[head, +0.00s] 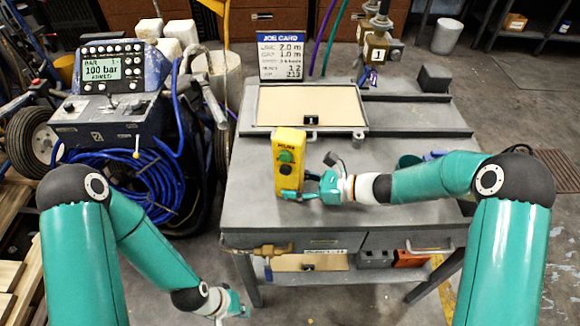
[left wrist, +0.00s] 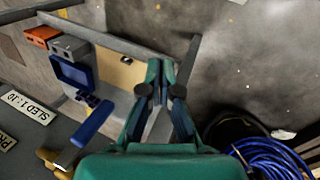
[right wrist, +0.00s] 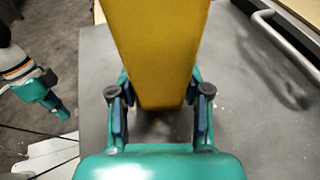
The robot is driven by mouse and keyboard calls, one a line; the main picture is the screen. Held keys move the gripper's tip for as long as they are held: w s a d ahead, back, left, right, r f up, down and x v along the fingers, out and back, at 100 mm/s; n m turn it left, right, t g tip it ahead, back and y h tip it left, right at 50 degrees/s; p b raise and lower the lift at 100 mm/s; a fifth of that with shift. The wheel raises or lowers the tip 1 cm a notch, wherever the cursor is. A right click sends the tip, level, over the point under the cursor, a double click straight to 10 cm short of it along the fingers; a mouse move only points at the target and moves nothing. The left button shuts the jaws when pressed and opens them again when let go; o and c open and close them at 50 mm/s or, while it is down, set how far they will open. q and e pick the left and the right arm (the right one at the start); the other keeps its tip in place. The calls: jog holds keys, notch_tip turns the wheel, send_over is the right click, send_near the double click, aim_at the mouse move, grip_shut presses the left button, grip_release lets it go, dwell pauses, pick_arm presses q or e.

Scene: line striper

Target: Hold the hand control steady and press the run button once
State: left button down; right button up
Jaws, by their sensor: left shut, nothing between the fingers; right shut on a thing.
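The yellow hand control (head: 289,145) stands upright on the grey bench top. Its face shows a green button (head: 286,157) with a dark button (head: 285,169) below it; the label above is too small to read surely. My right gripper (head: 303,188) is shut on its lower part from the right. In the right wrist view the yellow body (right wrist: 160,50) sits between the two fingers. My left gripper (head: 236,308) is shut and empty, low in front of the bench, well below and left of the control. Its closed fingers show in the left wrist view (left wrist: 165,80).
The striper's console (head: 102,70) reads 100 bar, with blue hose (head: 130,190) beneath it, left of the bench. A job card (head: 282,55) stands behind a framed panel (head: 308,105). A brass valve (head: 272,251) juts from the bench front. The bench top left of the control is clear.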

aim_at(285, 157)
dwell(0.5)
pick_arm(q)
jog(key=s+d+r+m+g+y, duration=0.3)
jog(key=d+r+m+y, duration=0.1)
jog(key=r+m, duration=0.7)
jog(key=w+d+r+m+t+y, duration=0.3)
jog(key=w+r+t, duration=0.35)
jog(key=r, duration=0.55)
jog(key=w+d+r+m+t+y, duration=0.1)
jog(key=w+r+m+t+y, duration=0.1)
jog(key=w+r+m+t, duration=0.75)
jog(key=shift+w+d+r+n+g, duration=0.3)
jog(key=shift+w+d+r+n, duration=0.15)
jog(key=shift+w+n, duration=0.35)
jog(key=shift+w+d+r+n+g, duration=0.3)
jog(key=shift+w+d+r+n, duration=0.1)
jog(key=shift+w+n, duration=0.35)
jog(key=shift+w+d+r+n+g, duration=0.3)
jog(key=shift+w+d+r+n, duration=0.15)
jog(key=shift+w+n, duration=0.3)
jog(key=shift+w, duration=0.15)
jog(key=shift+w+d, duration=0.15)
jog(key=shift+w, duration=0.15)
